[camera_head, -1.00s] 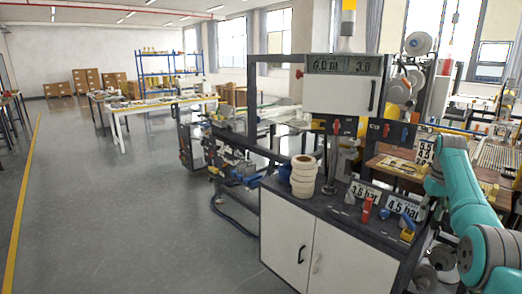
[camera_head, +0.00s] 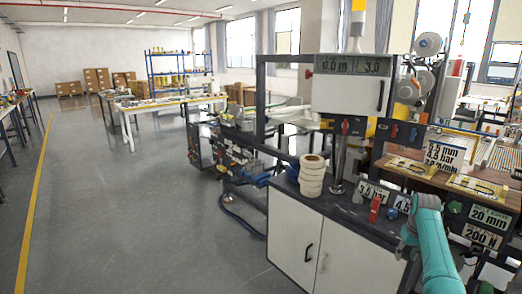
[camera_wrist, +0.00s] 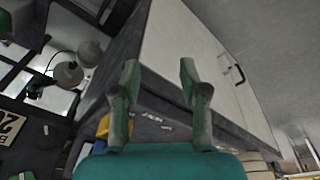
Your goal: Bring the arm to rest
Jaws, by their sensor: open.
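My gripper (camera_wrist: 159,75) shows in the wrist view with its two fingers apart and nothing between them. Beyond the fingers are the dark worktop edge and the white cabinet (camera_wrist: 195,45), seen tilted. In the head view my teal arm reaches up from the bottom right, to the right of the cabinet (camera_head: 318,245). The fingers cannot be made out clearly there.
The laminating machine (camera_head: 350,85) rises behind. A wooden table (camera_head: 395,171) is at right. Open floor (camera_head: 110,220) lies left.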

